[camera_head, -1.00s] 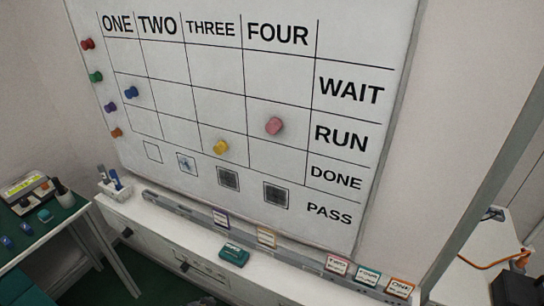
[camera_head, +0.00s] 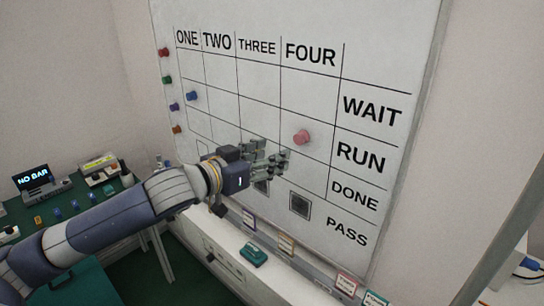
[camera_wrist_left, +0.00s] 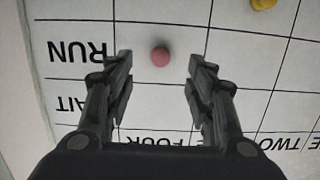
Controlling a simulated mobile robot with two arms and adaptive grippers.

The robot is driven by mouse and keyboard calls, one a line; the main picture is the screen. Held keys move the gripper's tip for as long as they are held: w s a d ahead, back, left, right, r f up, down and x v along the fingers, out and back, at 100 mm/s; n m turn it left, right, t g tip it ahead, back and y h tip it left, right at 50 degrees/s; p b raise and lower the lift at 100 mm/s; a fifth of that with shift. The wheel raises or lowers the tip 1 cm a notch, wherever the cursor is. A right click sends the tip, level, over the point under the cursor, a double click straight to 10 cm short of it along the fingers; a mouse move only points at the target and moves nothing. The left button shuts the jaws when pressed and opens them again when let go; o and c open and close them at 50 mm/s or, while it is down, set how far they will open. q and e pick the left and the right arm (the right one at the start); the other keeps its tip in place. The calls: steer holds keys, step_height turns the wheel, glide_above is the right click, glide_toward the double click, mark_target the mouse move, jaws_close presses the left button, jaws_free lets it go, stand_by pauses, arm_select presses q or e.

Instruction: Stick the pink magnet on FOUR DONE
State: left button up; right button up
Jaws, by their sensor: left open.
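The pink magnet (camera_head: 302,137) is on the whiteboard (camera_head: 390,60), in the FOUR column and RUN row. The FOUR DONE cell (camera_head: 306,170) is directly below it and looks bare where visible. My left gripper (camera_head: 286,160) is open and empty in front of the board, just below and left of the magnet in the head view. In the left wrist view, which sees the board upside down, the pink magnet (camera_wrist_left: 160,57) appears between the two open fingers, with no contact visible. My right gripper is not in view.
A yellow magnet (camera_wrist_left: 263,4) is on the board in the left wrist view; my arm hides it in the head view. Red, green, purple and orange magnets line the left edge; a blue one (camera_head: 192,96) is under ONE. A ledge with a teal eraser (camera_head: 253,254) runs below.

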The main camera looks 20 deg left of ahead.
mark_target(298, 141)
arm_select(q)
steer(key=p+x, duration=0.1)
steer(key=x, duration=0.2)
steer(key=r+p+x, duration=0.1)
steer(key=x, duration=0.1)
steer(key=p+x, duration=0.1)
steer(key=x, duration=0.2)
steer(key=shift+w+d+r, duration=0.1)
steer(key=shift+w+d, duration=0.05)
steer(key=shift+w, duration=0.3)
steer(key=shift+p+x, duration=0.45)
steer(key=shift+x, duration=0.35)
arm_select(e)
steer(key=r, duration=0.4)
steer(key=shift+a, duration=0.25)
arm_select(q)
steer(key=c, duration=1.1)
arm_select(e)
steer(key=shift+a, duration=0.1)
arm_select(q)
steer(key=shift+s+f, duration=0.15)
steer(key=shift+f, duration=0.05)
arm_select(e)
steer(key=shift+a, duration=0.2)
